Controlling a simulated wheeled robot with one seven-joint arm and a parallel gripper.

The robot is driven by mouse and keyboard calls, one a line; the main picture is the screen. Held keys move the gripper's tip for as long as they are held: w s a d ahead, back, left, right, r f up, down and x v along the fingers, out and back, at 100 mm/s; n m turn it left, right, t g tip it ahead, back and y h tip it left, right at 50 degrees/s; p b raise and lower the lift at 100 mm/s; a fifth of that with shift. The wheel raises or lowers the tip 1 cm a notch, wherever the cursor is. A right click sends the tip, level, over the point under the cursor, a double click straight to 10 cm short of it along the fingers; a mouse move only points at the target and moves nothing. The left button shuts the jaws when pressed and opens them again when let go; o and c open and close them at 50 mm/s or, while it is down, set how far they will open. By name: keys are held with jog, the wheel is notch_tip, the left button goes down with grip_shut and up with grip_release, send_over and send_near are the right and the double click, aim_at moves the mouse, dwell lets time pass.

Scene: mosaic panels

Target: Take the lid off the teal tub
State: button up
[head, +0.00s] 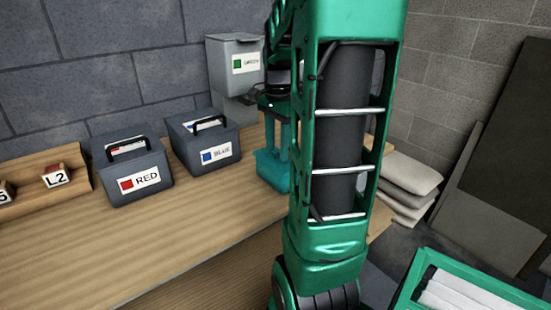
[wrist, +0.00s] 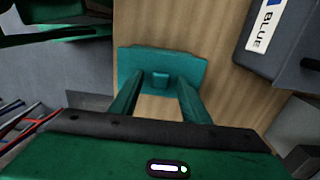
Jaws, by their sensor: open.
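The teal tub (head: 272,178) stands on the wooden bench near its right end, partly hidden behind my arm in the head view. Its flat teal lid (wrist: 197,66) shows from above in the wrist view, with a small raised knob (wrist: 160,79) in the middle. My gripper (head: 277,150) points down over the tub, and its fingers also show in the wrist view (wrist: 161,76). The fingers are apart, one on each side of the knob, with a visible gap to it. Whether they touch the lid's top cannot be told.
A dark box marked BLUE (head: 203,142) stands left of the tub, and one marked RED (head: 131,170) farther left. A grey bin marked GREEN (head: 235,66) is on the wall behind. Bare bench (head: 190,210) lies in front. A green crate (head: 415,280) is at lower right.

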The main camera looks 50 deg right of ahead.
grip_shut()
jog(key=shift+r, duration=0.15)
